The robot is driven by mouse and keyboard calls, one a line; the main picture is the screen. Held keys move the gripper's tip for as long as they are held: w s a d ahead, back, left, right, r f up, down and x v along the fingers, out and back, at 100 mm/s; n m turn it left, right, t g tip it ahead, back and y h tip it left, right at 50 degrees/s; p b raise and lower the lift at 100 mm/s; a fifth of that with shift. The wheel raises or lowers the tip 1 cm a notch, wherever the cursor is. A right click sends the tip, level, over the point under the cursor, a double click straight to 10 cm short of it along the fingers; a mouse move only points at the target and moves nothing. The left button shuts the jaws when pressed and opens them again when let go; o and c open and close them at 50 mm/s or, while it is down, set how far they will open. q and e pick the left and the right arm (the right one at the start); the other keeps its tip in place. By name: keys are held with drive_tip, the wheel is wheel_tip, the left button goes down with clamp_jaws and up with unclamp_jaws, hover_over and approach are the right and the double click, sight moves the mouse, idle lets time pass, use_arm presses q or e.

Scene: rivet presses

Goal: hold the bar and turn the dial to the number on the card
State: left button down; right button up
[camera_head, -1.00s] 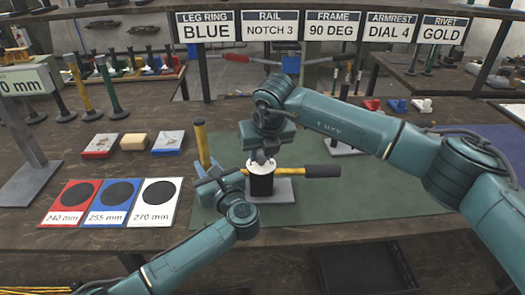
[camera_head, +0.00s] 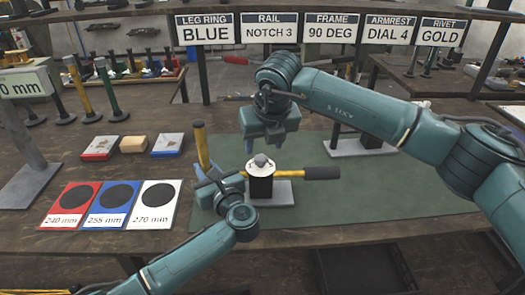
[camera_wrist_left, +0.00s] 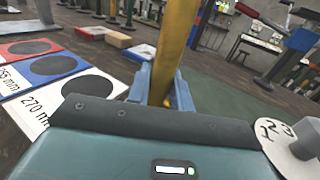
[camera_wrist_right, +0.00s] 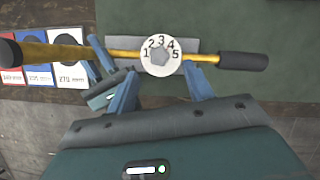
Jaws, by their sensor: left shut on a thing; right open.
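The ARMREST card (camera_head: 393,28) reads DIAL 4. The white dial (camera_wrist_right: 150,69) carries numbers 1 to 5 around a grey knob (camera_wrist_right: 162,56); which number the knob points at is unclear. The dial tops a black cylinder (camera_head: 260,188) on a grey plate. The bar is yellow with black grips: one part (camera_head: 202,145) rises at the left, the other (camera_head: 290,172) runs right from the cylinder. My left gripper (camera_head: 208,182) is shut on the rising part, also seen in the left wrist view (camera_wrist_left: 165,85). My right gripper (camera_head: 268,142) is open and empty above the knob, apart from it.
A green mat (camera_head: 400,195) lies beneath, mostly clear at the right. Red, blue and white size cards (camera_head: 157,195) lie at the left. Small blocks (camera_head: 133,143) sit behind them. Other sign cards (camera_head: 268,28) hang along the shelf. A grey base (camera_head: 360,147) stands behind my right arm.

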drive_tip(key=v, duration=0.7)
drive_tip(key=shift+o, duration=0.3)
